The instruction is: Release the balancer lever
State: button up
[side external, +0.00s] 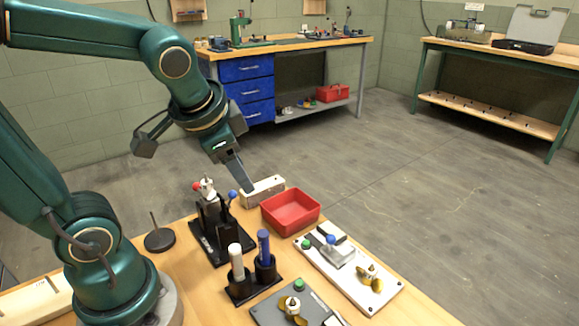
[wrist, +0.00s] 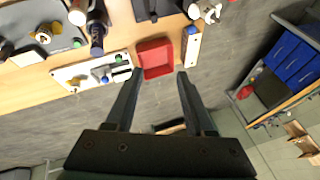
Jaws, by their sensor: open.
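A white plate (side external: 392,287) at the right of the bench carries a grey block with a blue-knobbed lever (side external: 331,240), a green button (side external: 306,244) and a gold propeller (side external: 369,275). I cannot tell for certain which lever is the balancer's. My gripper (side external: 248,190) is high above the bench's far edge, near the black fixture and red tray, touching nothing. In the wrist view my gripper (wrist: 159,74) is open and empty, with the white plate (wrist: 70,74) to its left.
A red tray (side external: 290,225) and a pale block (side external: 262,190) lie near the far edge. A black holder (side external: 250,289) with white and blue cylinders stands at the front, beside a grey plate (side external: 265,314). A rod on a round base (side external: 159,240) stands left.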

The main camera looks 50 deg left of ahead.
jog(key=g+y, duration=0.1)
jog(key=g, duration=0.1)
send_near(233, 192)
jog(key=w+f, duration=0.2)
jog(key=w, duration=0.1)
jog(key=f, duration=0.1)
jog(key=a+f+g, duration=0.1)
jog(key=s+a+f+g, duration=0.1)
jog(key=f, duration=0.1)
jog(key=shift+a+f, duration=0.15)
jog(key=shift+x, duration=2.05)
grip_shut()
jog(key=shift+w, duration=0.1)
